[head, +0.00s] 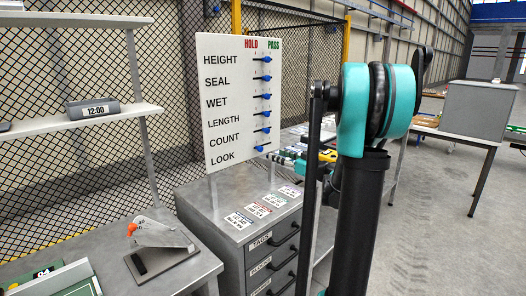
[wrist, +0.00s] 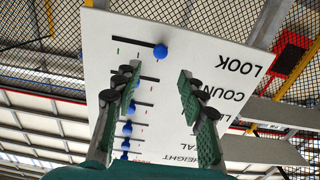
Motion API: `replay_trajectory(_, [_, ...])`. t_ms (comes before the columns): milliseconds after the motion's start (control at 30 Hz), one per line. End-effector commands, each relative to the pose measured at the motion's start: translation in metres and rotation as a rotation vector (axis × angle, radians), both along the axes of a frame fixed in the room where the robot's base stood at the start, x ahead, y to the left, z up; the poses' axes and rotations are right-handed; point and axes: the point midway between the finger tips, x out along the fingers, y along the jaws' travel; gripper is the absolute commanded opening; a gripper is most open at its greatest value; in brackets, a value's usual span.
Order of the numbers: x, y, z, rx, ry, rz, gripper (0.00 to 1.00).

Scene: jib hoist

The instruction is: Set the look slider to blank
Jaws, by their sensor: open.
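The white slider board (head: 226,125) stands upright on the cabinet, with HOLD and PASS at the top. The LOOK slider's blue knob (head: 259,148) is in the bottom row, left of the knobs above it. In the wrist view the board is upside down; the LOOK knob (wrist: 160,51) is at the slot end nearest its label, the HOLD side, with bare slot to its left. My gripper (wrist: 157,75) is open and empty, its fingers pointing toward the board near the LOOK and COUNT rows. It looks apart from the knob. In the head view my arm partly hides the gripper.
Several other blue knobs sit mid-slot above LOOK. Cards (head: 239,220) lie on the drawer cabinet (head: 268,258) below the board. A clock (head: 93,109) is on the left shelf, and a grey device with an orange knob (head: 158,233) is on the bench. Mesh fencing stands behind.

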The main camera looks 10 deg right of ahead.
Motion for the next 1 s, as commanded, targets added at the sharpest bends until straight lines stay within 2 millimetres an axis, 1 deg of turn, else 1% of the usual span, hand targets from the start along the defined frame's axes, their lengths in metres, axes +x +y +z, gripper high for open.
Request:
replay_trajectory(33, [0.009, 0.008, 0.0, 0.0, 0.0, 0.005, 0.41])
replay_trajectory(300, [0.05, 0.038, 0.0, 0.0, 0.0, 0.004, 0.41])
replay_trajectory(500, [0.071, 0.052, 0.0, -0.001, 0.001, 0.002, 0.41])
replay_trajectory(667, [0.078, 0.057, 0.0, -0.001, 0.001, 0.001, 0.41])
replay_trajectory(933, [0.078, 0.057, 0.0, -0.001, 0.001, 0.001, 0.41])
replay_trajectory(967, [0.078, 0.057, 0.0, -0.001, 0.001, 0.001, 0.39])
replay_trajectory(1000, [0.078, 0.057, 0.0, -0.001, 0.001, 0.001, 0.34])
